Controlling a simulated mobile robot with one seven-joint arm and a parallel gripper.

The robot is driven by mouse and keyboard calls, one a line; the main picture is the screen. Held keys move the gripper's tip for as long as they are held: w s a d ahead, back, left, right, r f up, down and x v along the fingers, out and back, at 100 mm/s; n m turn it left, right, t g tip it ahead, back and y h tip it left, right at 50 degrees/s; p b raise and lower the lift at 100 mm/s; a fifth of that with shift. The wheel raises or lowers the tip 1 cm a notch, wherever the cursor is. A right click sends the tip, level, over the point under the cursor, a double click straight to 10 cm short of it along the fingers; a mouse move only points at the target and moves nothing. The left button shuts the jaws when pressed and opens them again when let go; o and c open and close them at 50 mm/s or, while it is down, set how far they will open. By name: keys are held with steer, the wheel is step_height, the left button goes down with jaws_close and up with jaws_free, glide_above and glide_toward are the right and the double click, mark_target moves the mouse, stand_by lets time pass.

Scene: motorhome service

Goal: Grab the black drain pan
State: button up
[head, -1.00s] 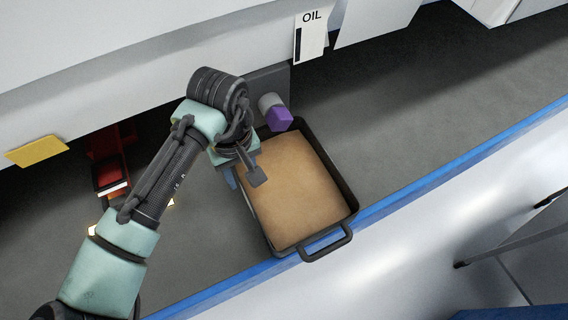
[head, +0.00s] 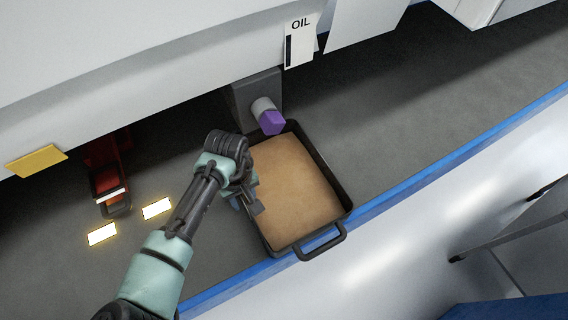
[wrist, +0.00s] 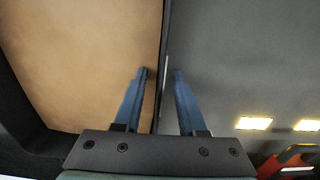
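The black drain pan (head: 343,190) lies on the grey floor strip beside the blue edge line, with a tan surface inside and a black handle at its near end. In the head view my gripper (head: 250,207) is over the pan's left side. In the wrist view my gripper (wrist: 160,74) is open, its two blue fingers apart. The thin wall of the drain pan (wrist: 165,45) runs between the fingers, one finger over the tan inside and one over the grey floor. I cannot tell whether the fingers touch the wall.
A purple-capped fitting (head: 271,122) juts from a grey block by the pan's far end, under the white vehicle side. An OIL label (head: 301,42) hangs above. A red jack-like object (head: 107,175) and two bright patches lie to the left. Floor to the right is clear.

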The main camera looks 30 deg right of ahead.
jaws_close()
stand_by(1.4)
steer(key=shift+w+r, duration=0.1)
